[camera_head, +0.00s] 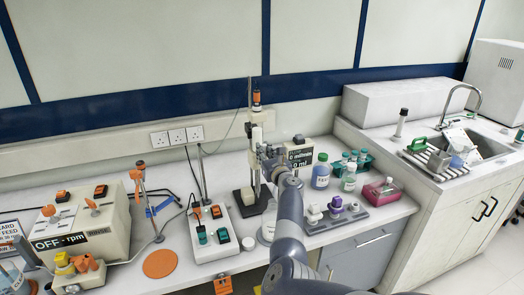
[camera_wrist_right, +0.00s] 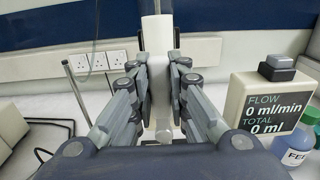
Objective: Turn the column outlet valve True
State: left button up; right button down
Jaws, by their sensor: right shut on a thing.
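In the right wrist view the column (camera_wrist_right: 157,32) comes down between my fingers. My right gripper (camera_head: 262,158) is at the column's lower part. It also shows in the right wrist view (camera_wrist_right: 160,85), its fingers shut on the white column part from both sides. A small pale knob (camera_wrist_right: 163,131) shows below the fingers; I cannot tell for sure that it is the outlet valve. My left gripper is not in view.
A flow display (camera_wrist_right: 268,108) reading 0 ml/min and 0 ml stands close right of the column. Bottles (camera_head: 321,172) and a grey tray (camera_head: 347,219) are further right. A switch box (camera_head: 212,233) stands to the left, and a sink (camera_head: 482,146) is at the far right.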

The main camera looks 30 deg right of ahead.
jog(key=shift+f, duration=0.1)
dwell(0.3)
jog(key=c, duration=1.5)
grip_release()
jog(key=v, duration=1.2)
jog(key=shift+s+d, duration=0.1)
